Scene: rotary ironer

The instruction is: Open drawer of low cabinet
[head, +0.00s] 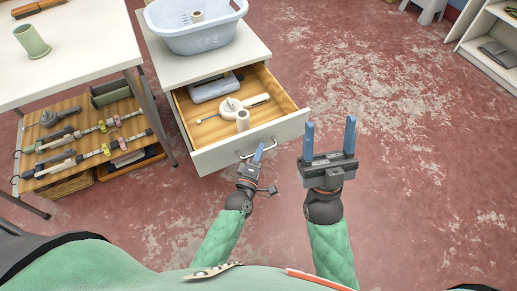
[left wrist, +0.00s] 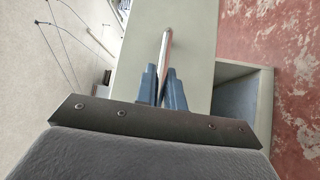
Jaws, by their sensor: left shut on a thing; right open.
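The low cabinet (head: 165,62) stands at the upper left of the head view, and its top drawer (head: 205,163) is pulled well out. My left gripper (head: 258,153) is at the drawer front, shut on the metal handle (head: 246,156). In the left wrist view the handle (left wrist: 165,50) runs between the blue fingers. My right gripper (head: 329,140) is open and empty, right of the drawer and apart from it.
A light blue basket (head: 197,37) with a roll sits on the cabinet top. A white table (head: 95,45) with a green cup (head: 32,41) and a wooden lower shelf of tools stands at left. Open red floor (head: 400,130) lies at right.

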